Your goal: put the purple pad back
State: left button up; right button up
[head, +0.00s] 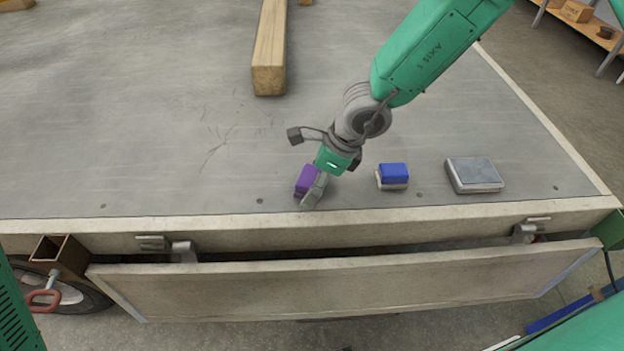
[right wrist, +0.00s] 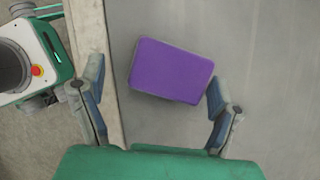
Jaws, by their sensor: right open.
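The purple pad (head: 307,177) lies near the front edge of the trailer bed, partly hidden behind a finger of my right gripper (head: 318,181) in the head view. In the right wrist view the purple pad (right wrist: 172,70) shows its flat top, slightly turned. My right gripper (right wrist: 158,97) is open above it. The pad lies ahead of the palm, between the two finger lines, close to the right finger and well apart from the left one. Whether a finger touches it I cannot tell. My left gripper is not in view.
A blue block (head: 393,171) on a pale base and a grey-topped block (head: 474,174) stand to the right. A wooden beam (head: 270,48) lies farther back. The lowered side panel (head: 340,285) hangs at the trailer's front edge. The bed's left part is clear.

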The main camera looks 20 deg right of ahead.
jog(key=p+v, duration=0.4)
jog(key=v, duration=0.8)
jog(key=shift+d+f, duration=0.15)
jog(key=shift+d, duration=0.1)
jog(key=shift+d, duration=0.2)
jog(key=shift+s+a+f, duration=0.1)
